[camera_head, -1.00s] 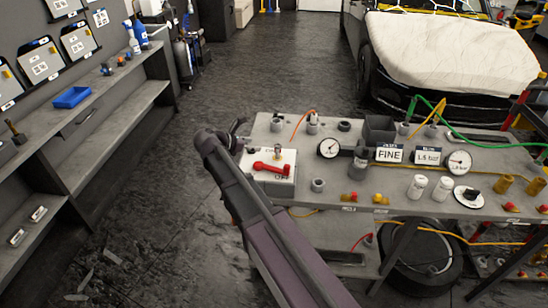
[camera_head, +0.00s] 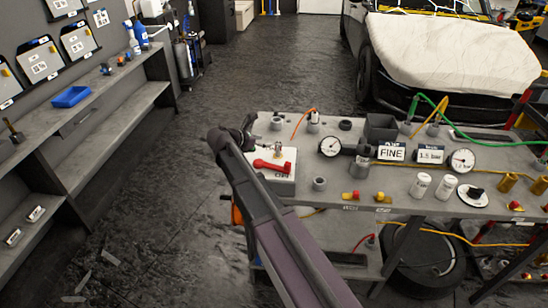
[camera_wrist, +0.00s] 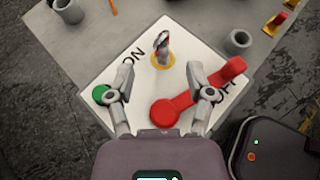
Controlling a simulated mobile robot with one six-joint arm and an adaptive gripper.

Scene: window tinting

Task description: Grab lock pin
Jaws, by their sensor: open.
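The lock pin, a small metal pin standing in a yellow ring, shows in the wrist view (camera_wrist: 163,50) at the top of a white ON/OFF plate (camera_wrist: 133,72). In the head view the lock pin (camera_head: 278,149) stands at the back of the plate. My gripper (camera_wrist: 157,77) is open and empty, with its two fingers spread over the plate, just short of the pin in the picture. A red lever (camera_wrist: 199,94) lies near the right finger, pointing toward OFF. A green button (camera_wrist: 102,95) is partly covered by the left finger. My arm hides the plate's left part in the head view.
A grey cup (camera_wrist: 238,41) stands right of the plate. A shelf (camera_head: 105,120) lines the left wall, with open floor between.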

